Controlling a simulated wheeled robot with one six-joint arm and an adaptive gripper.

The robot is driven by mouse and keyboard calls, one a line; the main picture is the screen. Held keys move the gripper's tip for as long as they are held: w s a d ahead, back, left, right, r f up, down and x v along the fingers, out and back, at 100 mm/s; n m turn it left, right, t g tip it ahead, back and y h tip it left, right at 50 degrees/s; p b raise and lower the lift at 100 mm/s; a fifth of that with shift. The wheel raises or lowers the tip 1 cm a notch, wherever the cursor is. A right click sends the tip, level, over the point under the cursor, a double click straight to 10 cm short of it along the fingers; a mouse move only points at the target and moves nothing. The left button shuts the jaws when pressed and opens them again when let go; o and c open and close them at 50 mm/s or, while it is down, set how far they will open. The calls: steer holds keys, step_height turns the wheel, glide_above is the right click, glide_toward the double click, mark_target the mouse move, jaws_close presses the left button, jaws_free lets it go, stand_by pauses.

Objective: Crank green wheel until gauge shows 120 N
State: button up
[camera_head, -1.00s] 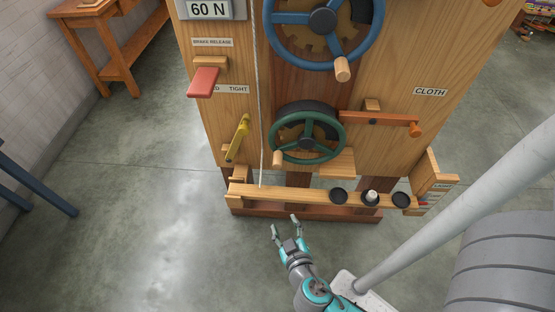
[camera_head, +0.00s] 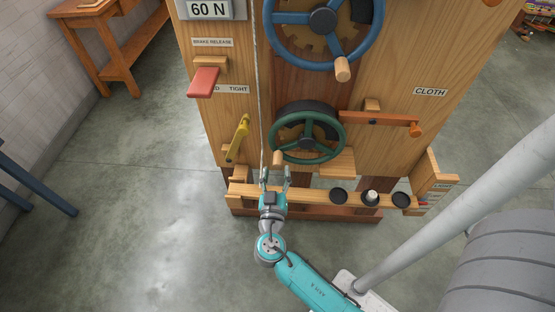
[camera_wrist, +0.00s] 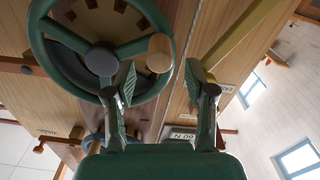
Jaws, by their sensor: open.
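The green wheel (camera_head: 306,136) is mounted low on the wooden machine front. Its wooden handle (camera_head: 277,157) is at the wheel's lower left. The gauge (camera_head: 209,9) at the upper left reads 60 N. My gripper (camera_head: 276,173) is open and empty just below the handle, its two fingers pointing up toward it. In the wrist view the green wheel (camera_wrist: 100,58) fills the upper left.
A blue wheel (camera_head: 322,20) is above the green one. A yellow lever (camera_head: 238,138) and a red brake release lever (camera_head: 203,82) are at left; an orange-tipped lever (camera_head: 395,121) is at right. A wooden ledge (camera_head: 305,196) with black cups runs below.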

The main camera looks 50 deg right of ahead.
mark_target(277, 167)
steer(key=shift+x, duration=2.7)
jaws_close()
